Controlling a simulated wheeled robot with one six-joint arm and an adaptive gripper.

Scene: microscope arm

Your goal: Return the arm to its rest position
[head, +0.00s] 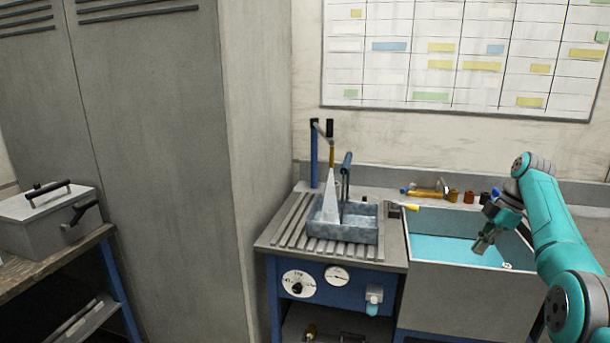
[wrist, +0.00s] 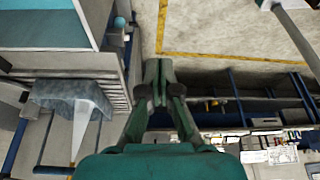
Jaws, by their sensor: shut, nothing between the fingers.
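My arm is teal with grey joints and enters the head view from the right edge. My gripper (head: 482,245) hangs in front of or above the teal-lined sink (head: 455,290); the exact depth is hard to tell. In the wrist view my gripper (wrist: 158,72) shows dark green fingers with the tips together and nothing between them. Bare floor with a yellow line lies beyond the tips in that view. No microscope is recognisable in either view.
A grey-blue tray (head: 358,236) with a white cone (head: 330,205) sits on the slatted bench (head: 285,235). Small jars (head: 469,197) line the ledge behind the sink. A tall grey cabinet (head: 160,150) and a metal box (head: 45,218) stand left.

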